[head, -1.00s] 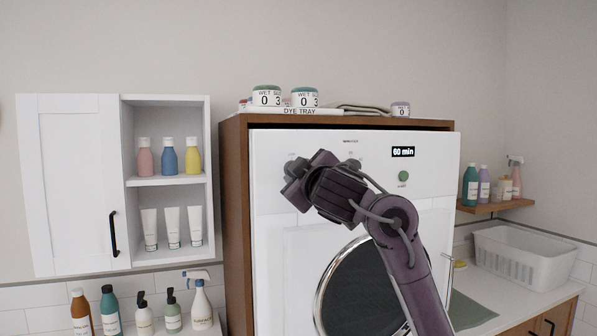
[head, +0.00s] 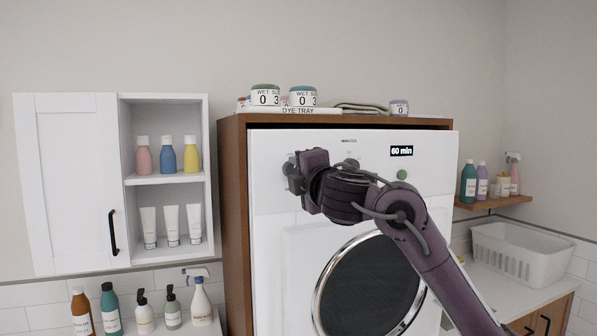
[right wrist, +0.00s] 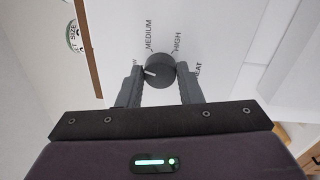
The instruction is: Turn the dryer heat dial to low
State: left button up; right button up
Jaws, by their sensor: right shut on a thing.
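The dryer (head: 275,235) is a white machine in a wooden surround. Its heat dial (right wrist: 160,68) is a dark round knob with a white pointer line, seen in the right wrist view. The pointer points left, towards a label ending in W that is partly hidden by a finger. MEDIUM and HIGH are printed further round the dial, and HEAT is partly covered. My right gripper (right wrist: 159,90) has one finger on each side of the dial and is shut on it. In the head view my right gripper (head: 293,173) is at the panel's left part and hides the dial. My left gripper is out of view.
The dryer's display (head: 402,151) reads 60 min, above a green button (head: 402,175). The round door (head: 370,285) is below. Jars stand on the dye tray (head: 297,111) on top. A white cabinet (head: 65,180) is at left, a white basket (head: 520,255) at right.

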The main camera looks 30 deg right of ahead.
jog(key=shift+n, duration=1.7)
jog(key=o, duration=1)
jog(key=shift+c, duration=0.2)
jog(key=shift+s, duration=0.1)
jog(key=shift+s+a, duration=0.15)
jog(key=shift+s, duration=0.15)
jog(key=b+v, duration=0.1)
jog(key=v, duration=0.6)
jog(key=shift+b, duration=0.4)
